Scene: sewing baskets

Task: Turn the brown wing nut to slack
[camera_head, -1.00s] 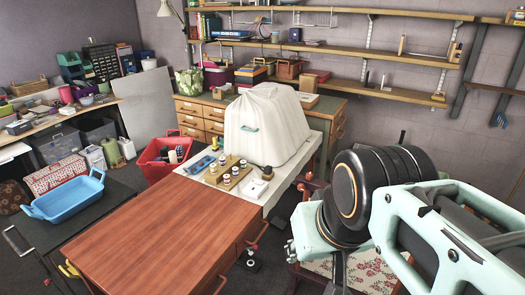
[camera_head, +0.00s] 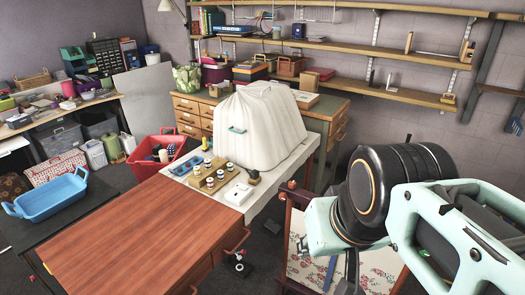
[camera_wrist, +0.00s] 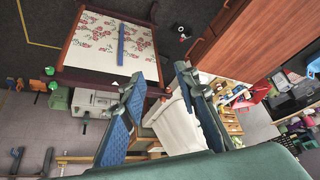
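My gripper (camera_wrist: 158,80) is open, with its two blue-padded fingers apart and nothing held between them in the wrist view. Its fingertips are near the edge of a dark red-brown wooden frame (camera_wrist: 100,80) with floral cloth (camera_wrist: 88,36) stretched in it. The frame also shows in the head view (camera_head: 297,193), partly hidden behind my arm. I cannot make out the brown wing nut in either view. My fingertips are hard to see in the head view.
A wooden table (camera_head: 135,235) fills the lower left. A white cloth-covered shape (camera_head: 262,125) and several spools (camera_head: 210,178) stand beyond it. A blue tray (camera_head: 45,195) and a red crate (camera_head: 148,166) are at left. A blue strip (camera_head: 330,273) lies on the floral cloth.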

